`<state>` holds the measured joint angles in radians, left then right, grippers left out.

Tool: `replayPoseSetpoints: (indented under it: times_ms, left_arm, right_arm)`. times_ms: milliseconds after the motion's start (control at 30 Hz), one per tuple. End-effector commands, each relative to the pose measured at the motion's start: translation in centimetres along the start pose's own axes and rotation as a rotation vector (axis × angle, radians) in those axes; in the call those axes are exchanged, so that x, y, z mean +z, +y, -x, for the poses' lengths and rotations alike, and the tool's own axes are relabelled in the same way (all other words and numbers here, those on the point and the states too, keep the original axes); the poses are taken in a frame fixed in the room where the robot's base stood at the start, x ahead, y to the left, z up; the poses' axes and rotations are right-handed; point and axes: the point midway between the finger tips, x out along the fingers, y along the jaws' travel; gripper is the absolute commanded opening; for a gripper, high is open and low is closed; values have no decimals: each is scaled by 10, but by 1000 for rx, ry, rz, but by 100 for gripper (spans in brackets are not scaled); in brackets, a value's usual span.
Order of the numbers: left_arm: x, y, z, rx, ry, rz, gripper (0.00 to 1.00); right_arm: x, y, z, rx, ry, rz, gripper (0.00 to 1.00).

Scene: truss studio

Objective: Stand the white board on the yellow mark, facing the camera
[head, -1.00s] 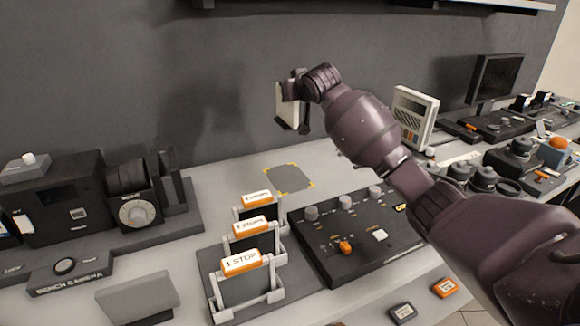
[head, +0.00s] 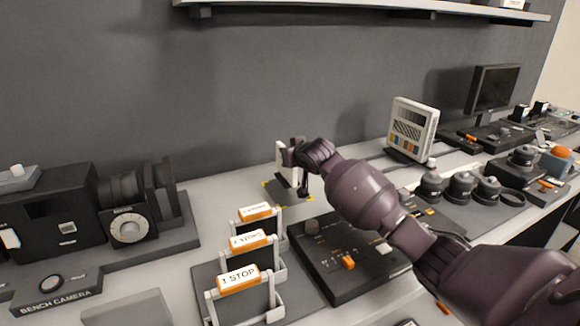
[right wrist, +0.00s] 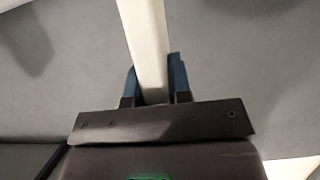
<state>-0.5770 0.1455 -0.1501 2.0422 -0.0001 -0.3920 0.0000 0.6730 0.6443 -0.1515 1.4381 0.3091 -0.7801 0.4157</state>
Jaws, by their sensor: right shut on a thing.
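The white board (head: 282,160) is upright, edge partly hidden by my right gripper (head: 293,162), which is shut on it. It is over the grey patch with yellow corner marks (head: 275,190) on the bench. I cannot tell whether its base touches the patch. In the right wrist view the board (right wrist: 145,40) is a pale strip seen edge-on between the two fingers (right wrist: 153,82). My left gripper is in neither view.
The bench camera (head: 65,235) is at the left. Several clapper-like stands with orange labels (head: 238,278) and a black control panel (head: 345,262) are in front of the mark. A colour chart (head: 412,130) stands to the right, below a wall shelf (head: 370,8).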

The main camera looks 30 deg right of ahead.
Motion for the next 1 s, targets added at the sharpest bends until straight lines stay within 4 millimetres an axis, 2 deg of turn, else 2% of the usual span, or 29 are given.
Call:
replayPoseSetpoints:
  times_ms: [33,200,633,667,800,1000]
  left_arm:
    - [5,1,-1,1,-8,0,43]
    - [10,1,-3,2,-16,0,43]
    - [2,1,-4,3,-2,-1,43]
    - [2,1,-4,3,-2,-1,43]
    - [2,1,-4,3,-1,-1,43]
    - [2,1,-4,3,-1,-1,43]
  right_arm:
    - [13,0,-5,-1,-5,0,0]
    - [33,0,-14,1,-4,1,0]
    - [36,0,-15,0,0,0,0]
    - [36,0,-15,0,-1,0,23]
    - [36,0,-15,0,-1,0,44]
    - [36,0,-15,0,-1,0,44]
